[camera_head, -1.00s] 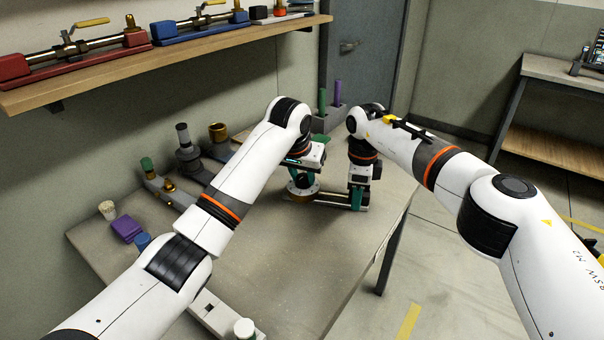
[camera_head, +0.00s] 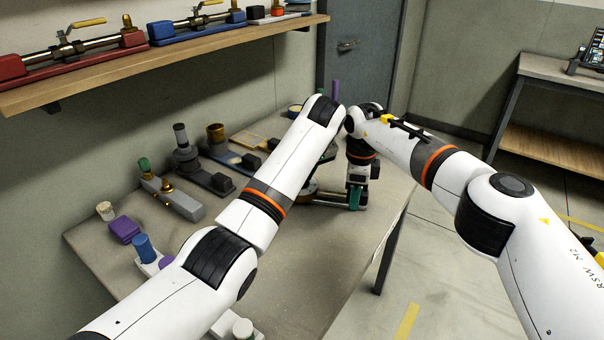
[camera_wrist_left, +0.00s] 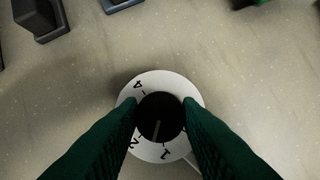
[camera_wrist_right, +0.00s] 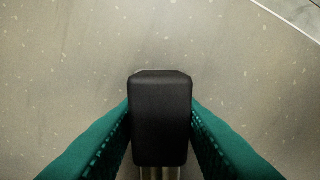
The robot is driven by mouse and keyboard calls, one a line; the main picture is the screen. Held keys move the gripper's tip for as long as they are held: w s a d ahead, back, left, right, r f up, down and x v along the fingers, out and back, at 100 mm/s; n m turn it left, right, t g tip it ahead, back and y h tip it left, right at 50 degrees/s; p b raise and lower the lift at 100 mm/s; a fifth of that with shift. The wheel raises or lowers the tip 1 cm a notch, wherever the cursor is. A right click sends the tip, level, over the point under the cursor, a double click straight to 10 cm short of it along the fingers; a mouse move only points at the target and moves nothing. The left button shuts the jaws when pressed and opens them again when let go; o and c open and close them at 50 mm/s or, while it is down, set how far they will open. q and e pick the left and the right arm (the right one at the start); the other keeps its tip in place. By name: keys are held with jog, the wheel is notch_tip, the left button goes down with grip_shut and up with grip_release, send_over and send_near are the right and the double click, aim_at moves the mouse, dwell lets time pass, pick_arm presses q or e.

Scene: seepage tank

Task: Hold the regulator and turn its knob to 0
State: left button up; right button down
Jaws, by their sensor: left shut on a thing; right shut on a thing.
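The regulator (camera_head: 326,198) lies on the table near its right edge, partly hidden behind my left arm in the head view. In the left wrist view its black knob (camera_wrist_left: 160,117) sits on a white numbered dial (camera_wrist_left: 152,79). The knob's pale line points down, between what look like the 2 and the 1; I see no 0. My left gripper (camera_wrist_left: 160,110) is shut on the knob, a green finger on each side. My right gripper (camera_head: 357,196) is shut on the regulator's black end block (camera_wrist_right: 160,115), which also shows a metal rod below it.
A wooden shelf (camera_head: 200,62) with several valve assemblies hangs on the wall above. Along the table's wall side stand grey and brass fittings (camera_head: 170,195), a purple block (camera_head: 124,229) and a blue cylinder (camera_head: 143,247).

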pick_arm(q)
jog(key=shift+n, duration=0.8)
jog(key=shift+y, duration=0.3)
jog(key=o, duration=1)
jog(key=shift+r, duration=0.15)
notch_tip(320, 180, up, 10)
jog(key=shift+f, duration=0.15)
